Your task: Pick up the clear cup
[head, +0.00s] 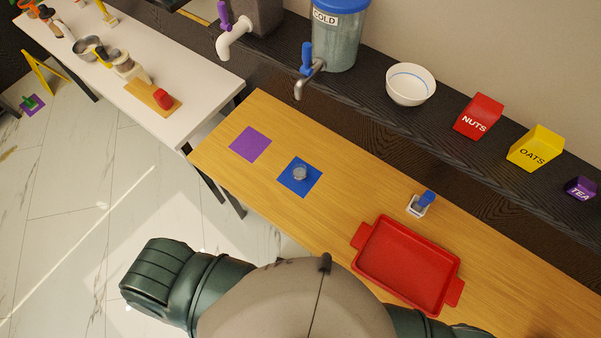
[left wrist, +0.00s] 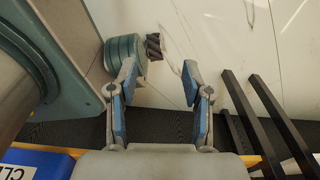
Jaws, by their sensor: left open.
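A small clear cup (head: 299,173) stands on a blue square mat (head: 293,187) on the wooden table (head: 330,211). My left gripper shows in the left wrist view (left wrist: 160,90) with its two blue-padded fingers spread apart and nothing between them. The cup is not seen in the left wrist view. In the head view part of my left arm shows at the lower left, but the left gripper's fingers do not. My right gripper is not seen in either view.
A purple mat (head: 250,144) lies left of the blue mat. A red tray (head: 407,265) and a small white holder with a blue item (head: 420,204) are to the right. A dark shelf behind holds a COLD dispenser (head: 338,40), a bowl (head: 410,84) and boxes.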

